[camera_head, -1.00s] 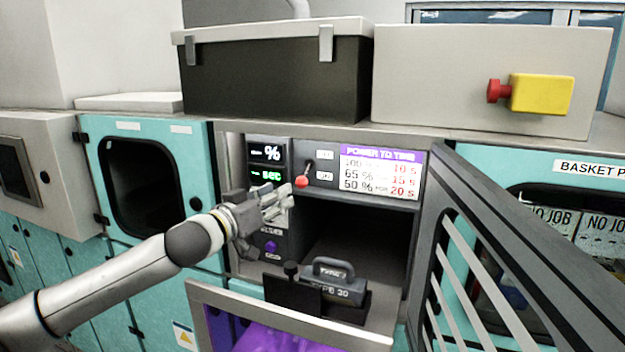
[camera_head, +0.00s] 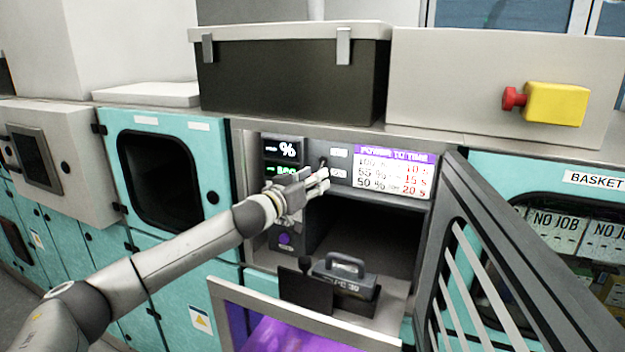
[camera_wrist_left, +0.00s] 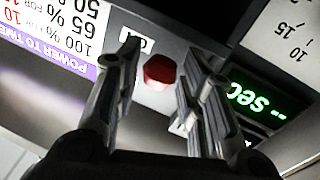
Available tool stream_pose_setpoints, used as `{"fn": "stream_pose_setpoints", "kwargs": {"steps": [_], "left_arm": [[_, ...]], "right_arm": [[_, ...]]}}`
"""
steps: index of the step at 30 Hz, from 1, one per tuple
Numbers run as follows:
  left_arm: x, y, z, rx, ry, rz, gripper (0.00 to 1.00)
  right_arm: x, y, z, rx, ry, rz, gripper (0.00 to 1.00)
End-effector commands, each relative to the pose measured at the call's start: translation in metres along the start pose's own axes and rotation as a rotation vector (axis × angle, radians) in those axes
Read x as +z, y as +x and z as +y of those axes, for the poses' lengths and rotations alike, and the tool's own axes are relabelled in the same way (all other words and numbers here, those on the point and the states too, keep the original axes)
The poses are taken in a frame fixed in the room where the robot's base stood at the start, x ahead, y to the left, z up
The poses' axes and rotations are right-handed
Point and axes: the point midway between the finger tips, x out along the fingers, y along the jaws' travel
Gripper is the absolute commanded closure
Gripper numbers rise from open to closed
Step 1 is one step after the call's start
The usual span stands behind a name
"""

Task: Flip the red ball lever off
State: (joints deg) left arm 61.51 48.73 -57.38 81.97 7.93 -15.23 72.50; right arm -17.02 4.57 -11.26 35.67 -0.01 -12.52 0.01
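The red ball (camera_wrist_left: 159,72) of the lever shows in the left wrist view, between the two fingers and beside a small white label. In the head view my fingers hide the ball; only the dark upper part of the lever (camera_head: 323,162) shows on the control panel. My left gripper (camera_head: 322,181) is in front of the panel, just below the lever's upper part. In the left wrist view its fingers (camera_wrist_left: 160,85) are spread, with a gap on each side of the ball. I cannot tell how far the ball is in depth. My right gripper is not in view.
A purple-headed power chart (camera_head: 395,170) is right of the lever, and green digits (camera_head: 286,170) are left of it. Below, a handled block (camera_head: 343,275) sits before a dark open bay. A slatted door (camera_head: 490,270) stands open at the right.

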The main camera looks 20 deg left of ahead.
Motion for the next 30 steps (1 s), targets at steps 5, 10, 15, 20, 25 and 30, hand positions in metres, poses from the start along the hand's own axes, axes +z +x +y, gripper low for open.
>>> {"fn": "stream_pose_setpoints", "kwargs": {"steps": [5,10,15,20,25,30], "left_arm": [[0.0,0.0,0.0,0.0,0.0,0.0,0.7],[0.0,0.0,0.0,0.0,0.0,0.0,0.92],[0.0,0.0,0.0,0.0,0.0,0.0,1.0],[0.0,0.0,0.0,-0.001,0.0,-0.003,1.0],[-0.002,-0.001,0.0,-0.005,-0.003,-0.022,1.0],[-0.007,-0.003,0.001,-0.016,-0.013,-0.069,1.0]], "right_arm": [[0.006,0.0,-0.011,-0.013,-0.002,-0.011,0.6],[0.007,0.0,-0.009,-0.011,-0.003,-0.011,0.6],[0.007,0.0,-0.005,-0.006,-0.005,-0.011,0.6],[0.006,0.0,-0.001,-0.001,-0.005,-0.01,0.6],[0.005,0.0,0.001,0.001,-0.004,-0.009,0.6],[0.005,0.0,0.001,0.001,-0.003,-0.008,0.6]]}}
